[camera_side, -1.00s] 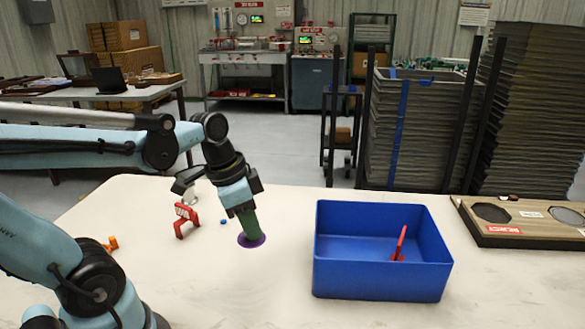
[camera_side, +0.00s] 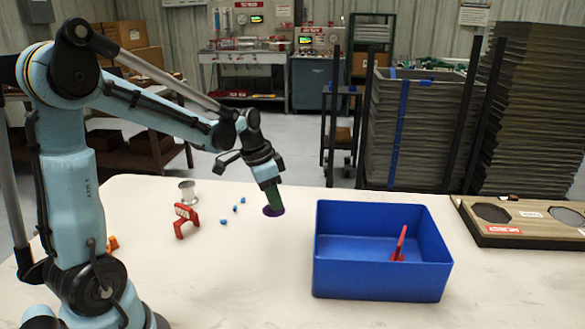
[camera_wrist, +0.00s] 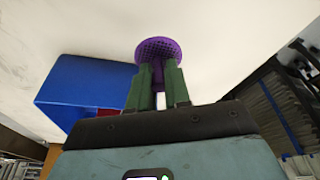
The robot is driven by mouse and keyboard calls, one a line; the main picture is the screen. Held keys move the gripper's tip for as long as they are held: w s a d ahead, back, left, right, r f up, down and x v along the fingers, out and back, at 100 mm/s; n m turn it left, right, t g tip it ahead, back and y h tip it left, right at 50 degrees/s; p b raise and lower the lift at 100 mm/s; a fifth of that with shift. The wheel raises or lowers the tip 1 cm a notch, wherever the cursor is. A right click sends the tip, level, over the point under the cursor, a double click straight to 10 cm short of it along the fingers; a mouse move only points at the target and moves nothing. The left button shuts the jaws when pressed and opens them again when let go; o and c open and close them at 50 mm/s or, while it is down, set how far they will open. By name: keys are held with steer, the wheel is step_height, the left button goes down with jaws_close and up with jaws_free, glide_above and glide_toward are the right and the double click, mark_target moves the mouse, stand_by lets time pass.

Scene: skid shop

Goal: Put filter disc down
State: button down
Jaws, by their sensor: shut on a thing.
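The filter disc is a purple round perforated plate (camera_side: 275,211) left of the blue bin in the side view. In the wrist view the disc (camera_wrist: 160,48) stands at the fingertips, its holed face showing. My gripper (camera_side: 272,196) has green fingers that point down and are shut on the disc's narrow middle part, seen between the fingers in the wrist view (camera_wrist: 158,75). The fingers hide part of the disc. I cannot tell whether the disc touches the white table or hangs just over it.
A blue bin (camera_side: 380,282) with a red tool (camera_side: 399,243) inside stands to the right. A board with round recesses (camera_side: 480,225) lies at far right. A red bracket (camera_side: 187,220), a metal spool (camera_side: 188,192) and small blue pieces (camera_side: 223,222) lie left. The front table is clear.

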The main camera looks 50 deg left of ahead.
steer(key=a+f, duration=0.1)
steer(key=a, duration=0.1)
steer(key=a+f, duration=0.2)
steer(key=a, duration=0.1)
steer(key=a+f, duration=0.1)
steer(key=a, duration=0.1)
steer(key=shift+w+a+f, duration=0.15)
steer(key=shift+w+f, duration=0.1)
steer(key=shift+f, duration=2)
steer(key=shift+f, duration=0.15)
steer(key=c, duration=1.1)
jaws_free()
steer(key=v, duration=1.2)
steer(key=s+d+n+t, duration=0.1)
steer(key=s+d, duration=0.1)
steer(key=d, duration=0.5)
steer(key=s+d+r+n+t, duration=0.1)
steer(key=s+d, duration=0.1)
steer(key=d, duration=0.5)
steer(key=s+d+n+t+y, duration=0.1)
steer(key=s+d+t, duration=0.1)
steer(key=d, duration=0.5)
steer(key=shift+s+r+n, duration=0.1)
steer(key=shift+r+n, duration=0.15)
steer(key=shift+n, duration=0.05)
